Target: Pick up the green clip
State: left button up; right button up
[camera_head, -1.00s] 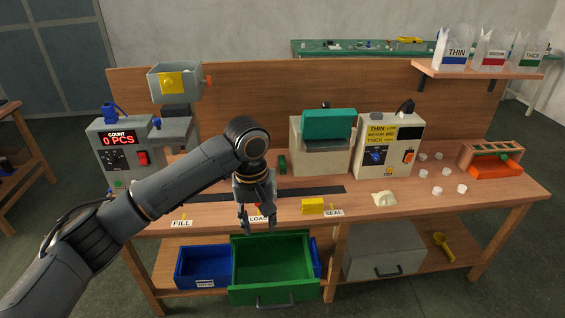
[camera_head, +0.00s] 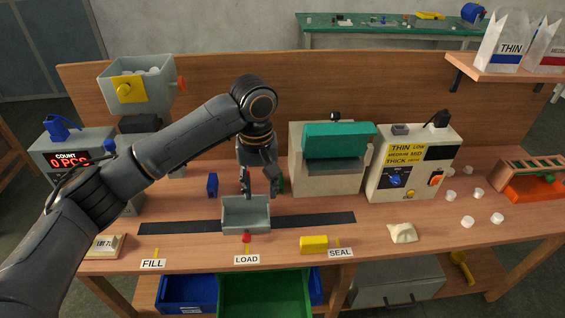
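A small green piece (camera_head: 281,184), which looks like the green clip, stands on the bench behind my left gripper. Only a narrow strip of it shows, at the right of the right finger; the rest is hidden. My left gripper (camera_head: 260,188) points down with its fingers apart and nothing visible between them. It is just above and behind the grey open bin (camera_head: 246,217). I cannot tell whether a finger touches the green piece. My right gripper is not in view.
A blue upright piece (camera_head: 212,185) stands left of the gripper. The teal-topped sealing machine (camera_head: 335,175) is close on the right. The bin sits on a black strip (camera_head: 318,220). A yellow block (camera_head: 314,243) lies in front. Below, a green drawer (camera_head: 265,292) is open.

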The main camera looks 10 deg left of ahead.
aim_at(281, 181)
jog(key=i, duration=1)
